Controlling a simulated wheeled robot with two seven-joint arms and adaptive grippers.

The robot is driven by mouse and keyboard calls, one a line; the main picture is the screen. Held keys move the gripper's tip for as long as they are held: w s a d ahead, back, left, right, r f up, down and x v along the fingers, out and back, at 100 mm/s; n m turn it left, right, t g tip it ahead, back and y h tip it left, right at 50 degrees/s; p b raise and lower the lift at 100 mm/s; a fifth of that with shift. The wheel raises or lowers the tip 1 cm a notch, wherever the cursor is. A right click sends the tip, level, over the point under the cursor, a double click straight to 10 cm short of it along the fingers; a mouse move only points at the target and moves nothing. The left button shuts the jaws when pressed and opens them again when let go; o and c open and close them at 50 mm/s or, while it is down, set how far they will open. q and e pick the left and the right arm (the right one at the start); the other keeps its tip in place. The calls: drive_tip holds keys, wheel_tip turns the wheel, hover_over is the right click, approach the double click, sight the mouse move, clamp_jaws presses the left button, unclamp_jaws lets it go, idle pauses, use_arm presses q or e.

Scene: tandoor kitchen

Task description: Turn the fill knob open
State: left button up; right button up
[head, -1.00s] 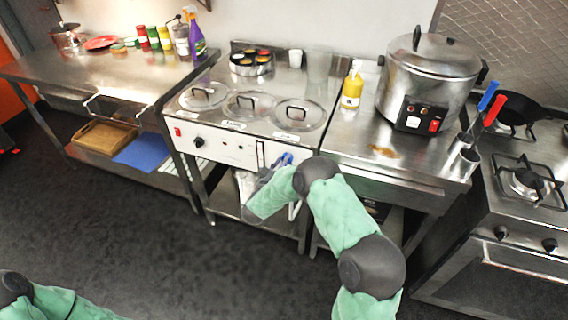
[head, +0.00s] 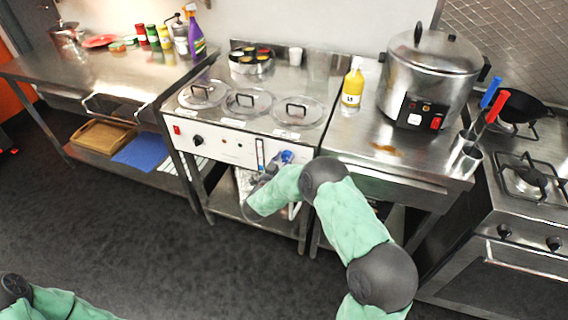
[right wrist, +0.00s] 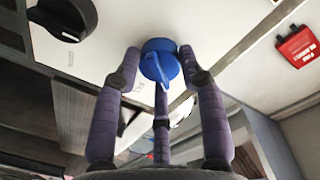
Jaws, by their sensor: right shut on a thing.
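The blue fill knob (right wrist: 160,62) sits on the white front panel, with a lever-like handle across it. My right gripper (right wrist: 160,75) has its purple-padded fingers around the knob and is shut on it. In the head view, the blue knob (head: 287,156) shows at the right part of the counter unit's white front panel (head: 222,144). My right gripper there (head: 272,172) is at the knob, partly hidden by my forearm. My left gripper is out of view; only part of my left arm shows at the lower left.
A black knob (head: 198,141) sits further left on the panel. Lidded round wells (head: 248,102) are in the counter above. A yellow bottle (head: 352,86) and a large steel cooker (head: 428,75) stand to the right. The floor in front (head: 170,245) is clear.

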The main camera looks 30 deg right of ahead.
drive_tip(key=m, duration=0.2)
drive_tip(key=m+b, duration=0.2)
drive_tip(key=m, duration=0.1)
drive_tip(key=shift+d+r+m+t, duration=0.25)
drive_tip(key=shift+r+m+t, duration=0.05)
drive_tip(key=shift+r, duration=0.05)
drive_tip(key=shift+m, duration=0.7)
drive_tip(key=shift+d+m+y+b, duration=0.1)
drive_tip(key=shift+m+y+b, duration=0.2)
drive_tip(key=shift+m, duration=1.1)
drive_tip(key=shift+s, duration=0.1)
drive_tip(key=o, duration=1.1)
drive_tip(key=shift+o, duration=0.2)
drive_tip(key=shift+s+f, duration=0.1)
drive_tip(key=shift+f, duration=0.05)
